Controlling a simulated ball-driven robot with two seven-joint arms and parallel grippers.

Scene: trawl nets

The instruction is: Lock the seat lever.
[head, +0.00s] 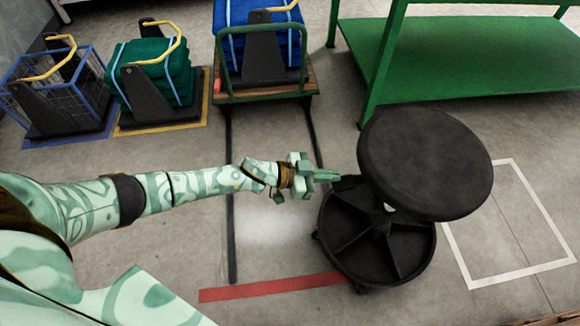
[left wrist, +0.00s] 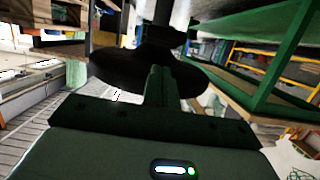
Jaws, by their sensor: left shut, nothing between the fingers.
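A black stool with a round seat (head: 425,165) stands on a dark round base (head: 375,245) right of centre in the head view. A small dark lever (head: 346,183) sticks out to the left from under the seat. My left gripper (head: 330,176) is shut and empty, its fingertips right beside the lever's outer end; I cannot tell whether they touch. In the left wrist view the shut fingers (left wrist: 162,82) point at the dark stool seat (left wrist: 125,70), and the lever cannot be made out. My right gripper is not in view.
A green bench (head: 460,60) stands behind the stool. A wooden cart (head: 265,92) with a blue load, a teal stack (head: 150,70) and a wire crate (head: 55,90) are at the back left. A red floor stripe (head: 270,287) lies in front. Floor left of the stool is clear.

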